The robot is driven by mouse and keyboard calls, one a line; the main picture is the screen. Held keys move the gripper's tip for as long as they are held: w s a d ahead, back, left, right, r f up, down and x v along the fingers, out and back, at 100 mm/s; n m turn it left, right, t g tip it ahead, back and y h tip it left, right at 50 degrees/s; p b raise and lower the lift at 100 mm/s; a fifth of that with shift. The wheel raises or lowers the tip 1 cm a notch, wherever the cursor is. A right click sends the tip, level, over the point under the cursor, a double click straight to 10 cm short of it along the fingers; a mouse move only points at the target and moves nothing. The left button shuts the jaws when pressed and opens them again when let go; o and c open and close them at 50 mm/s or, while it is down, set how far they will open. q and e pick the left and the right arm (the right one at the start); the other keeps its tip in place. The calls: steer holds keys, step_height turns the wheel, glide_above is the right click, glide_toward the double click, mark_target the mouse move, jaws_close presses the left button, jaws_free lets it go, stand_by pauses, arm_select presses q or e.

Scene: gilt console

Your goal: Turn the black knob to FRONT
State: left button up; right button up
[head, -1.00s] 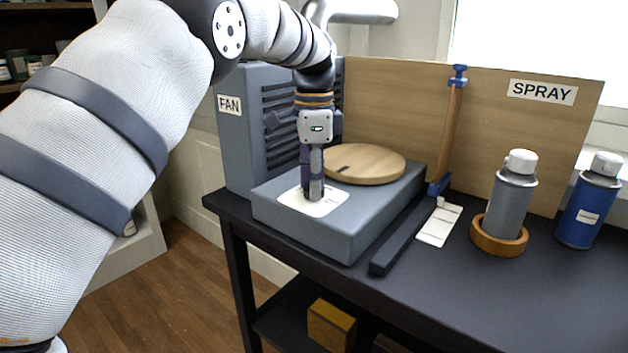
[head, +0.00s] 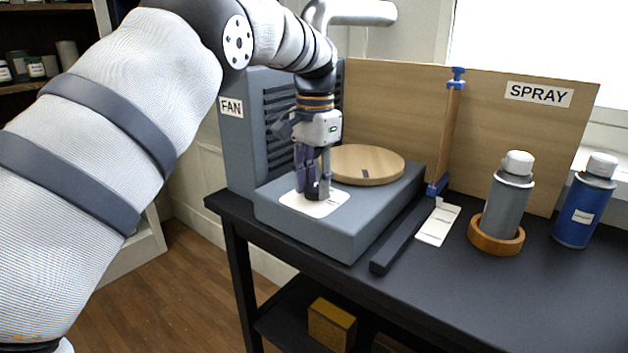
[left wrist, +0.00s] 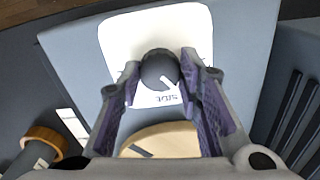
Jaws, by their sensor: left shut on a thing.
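The black knob (left wrist: 158,68) is a dark round knob on a white plate (left wrist: 118,38) on top of the grey box. My left gripper (head: 311,193) points down over the plate. In the left wrist view its two purple-padded fingers (left wrist: 161,72) are closed on either side of the knob. A white pointer line on the knob aims toward the lower right of that view, near a small upside-down printed word that I cannot read for sure. In the head view the fingers largely hide the knob. My right gripper is not in view.
The grey box (head: 330,228) carries a round wooden turntable (head: 372,163) behind the plate. A grey unit labelled FAN (head: 232,107) stands at the left. A wooden SPRAY panel, a slide rail (head: 400,240), a grey can (head: 506,205) in a wooden ring and a blue can (head: 584,210) stand right.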

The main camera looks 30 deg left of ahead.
mark_target(315, 188)
arm_select(q)
steer(key=n, duration=0.5)
steer(key=shift+n, duration=0.3)
steer(key=n, duration=0.4)
steer(key=shift+f+n, duration=0.1)
steer(key=shift+n, duration=0.6)
steer(key=o, duration=1.1)
steer(key=shift+o, duration=0.2)
step_height(315, 188, up, 8)
steer(key=shift+f, duration=0.25)
